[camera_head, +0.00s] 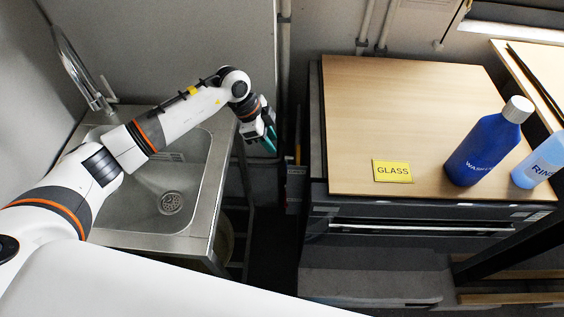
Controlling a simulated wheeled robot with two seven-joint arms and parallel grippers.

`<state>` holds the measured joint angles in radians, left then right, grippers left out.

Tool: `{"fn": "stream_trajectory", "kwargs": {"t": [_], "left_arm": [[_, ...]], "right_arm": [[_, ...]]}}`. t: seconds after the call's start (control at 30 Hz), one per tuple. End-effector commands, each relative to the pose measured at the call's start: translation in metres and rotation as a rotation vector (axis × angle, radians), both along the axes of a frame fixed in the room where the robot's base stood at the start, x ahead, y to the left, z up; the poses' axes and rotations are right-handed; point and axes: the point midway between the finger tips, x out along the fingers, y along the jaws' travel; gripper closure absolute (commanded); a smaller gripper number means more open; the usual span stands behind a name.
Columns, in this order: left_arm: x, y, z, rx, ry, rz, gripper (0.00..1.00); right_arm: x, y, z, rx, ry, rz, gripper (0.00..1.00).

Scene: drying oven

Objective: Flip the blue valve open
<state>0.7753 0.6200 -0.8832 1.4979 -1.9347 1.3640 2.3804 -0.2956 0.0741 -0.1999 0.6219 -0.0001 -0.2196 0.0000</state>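I cannot make out a blue valve in the head view. My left arm comes in from the left and reaches over the sink. My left gripper (270,142) is at the right of the sink, over the dark gap between the sink and the wooden-topped unit. Teal parts show at its fingertips. It is small and seen at an angle, so I cannot tell whether it is open or shut, or whether it touches anything. My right gripper is not in view.
A steel sink (190,246) with a tap (82,70) stands at the left. At the right, a wooden top (400,110) bears a yellow GLASS sign (392,171), a blue wash bottle (485,146) and a light-blue rinse bottle (541,160). Pipes (365,25) run down the back wall.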

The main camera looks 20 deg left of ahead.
Motion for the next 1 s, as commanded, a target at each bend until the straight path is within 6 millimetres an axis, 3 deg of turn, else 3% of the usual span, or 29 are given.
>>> {"fn": "stream_trajectory", "kwargs": {"t": [0.07, 0.27, 0.7, 1.0], "left_arm": [[0.0, 0.001, -0.012, 0.001, 0.001, 0.001, 0.68], [0.001, -0.006, -0.025, 0.0, 0.003, 0.001, 0.68], [0.007, -0.037, -0.102, -0.001, 0.003, 0.001, 0.68], [0.009, -0.045, -0.122, 0.0, 0.0, 0.0, 0.68]], "right_arm": [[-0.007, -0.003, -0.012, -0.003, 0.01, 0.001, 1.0], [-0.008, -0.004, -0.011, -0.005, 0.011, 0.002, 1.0], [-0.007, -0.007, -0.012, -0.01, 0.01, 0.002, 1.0], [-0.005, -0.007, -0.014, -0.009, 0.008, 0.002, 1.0]]}}
